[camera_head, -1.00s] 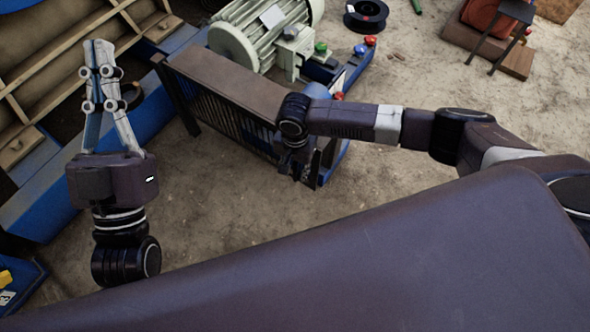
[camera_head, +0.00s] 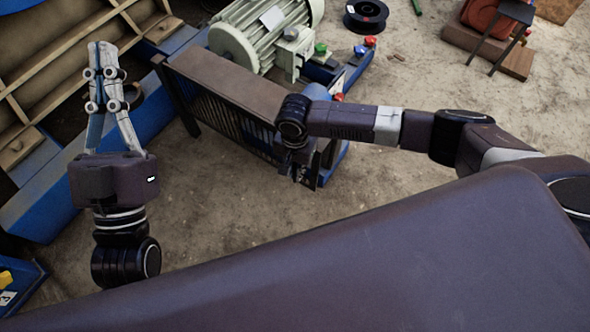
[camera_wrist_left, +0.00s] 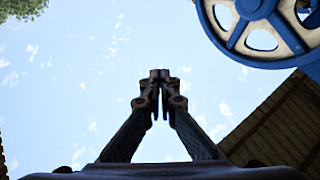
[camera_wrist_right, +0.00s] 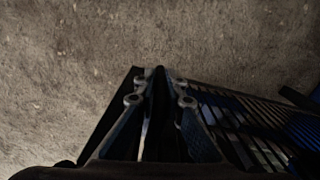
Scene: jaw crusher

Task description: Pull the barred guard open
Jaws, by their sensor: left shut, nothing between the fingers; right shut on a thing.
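The barred guard (camera_head: 228,82) is a dark frame with a flat brown top and vertical bars, standing in the middle of the head view. Its bars also show at the right of the right wrist view (camera_wrist_right: 255,125). My right gripper (camera_head: 300,178) reaches down at the guard's near right end. In the right wrist view its fingers (camera_wrist_right: 160,78) are shut on a dark edge part of the guard; the exact grip spot is dark and partly hidden. My left gripper (camera_head: 101,45) points up, away from the guard, shut and empty; the left wrist view shows its fingertips (camera_wrist_left: 160,76) together against sky.
A blue beam (camera_head: 150,125) and wooden ribbed panel (camera_head: 50,60) lie left. A black spool (camera_head: 366,15) lies behind. Sandy floor (camera_head: 215,205) before the guard is clear.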

